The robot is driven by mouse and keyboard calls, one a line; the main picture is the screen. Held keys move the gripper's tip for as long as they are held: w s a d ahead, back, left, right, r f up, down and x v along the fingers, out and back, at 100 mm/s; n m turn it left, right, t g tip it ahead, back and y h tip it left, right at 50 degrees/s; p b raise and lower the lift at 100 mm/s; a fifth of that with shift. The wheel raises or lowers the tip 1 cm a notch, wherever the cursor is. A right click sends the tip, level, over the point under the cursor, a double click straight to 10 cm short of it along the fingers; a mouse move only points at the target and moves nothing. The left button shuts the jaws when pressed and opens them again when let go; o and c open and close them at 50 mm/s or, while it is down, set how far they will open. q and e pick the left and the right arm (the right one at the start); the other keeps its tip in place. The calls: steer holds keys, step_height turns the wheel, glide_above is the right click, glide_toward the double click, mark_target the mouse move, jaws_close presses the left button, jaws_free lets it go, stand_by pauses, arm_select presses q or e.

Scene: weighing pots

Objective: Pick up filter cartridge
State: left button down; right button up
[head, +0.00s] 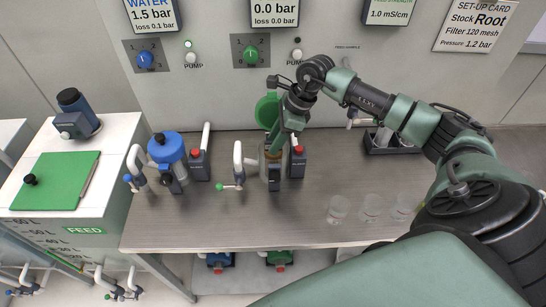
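No filter cartridge shows clearly enough for me to name it. My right gripper (275,145) points down at the top of the green-lidded filter housing (270,171), whose green lid (267,110) stands raised behind it. The gripper and wrist cover the housing's mouth, so what is inside and whether the fingers hold anything are hidden. A dark tray (372,149) at the back right of the bench holds pale items, partly behind my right arm; I cannot tell what they are. My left gripper is out of view.
A blue-lidded housing (167,149) stands left of the green one, with pipes and a red-topped block (199,165). Several clear cups (338,208) stand at the front right of the steel bench (270,222). A white feed tank (110,165) with a green lid is at left.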

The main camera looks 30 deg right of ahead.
steer(key=c, duration=0.7)
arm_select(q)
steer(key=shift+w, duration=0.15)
arm_select(e)
jaws_close()
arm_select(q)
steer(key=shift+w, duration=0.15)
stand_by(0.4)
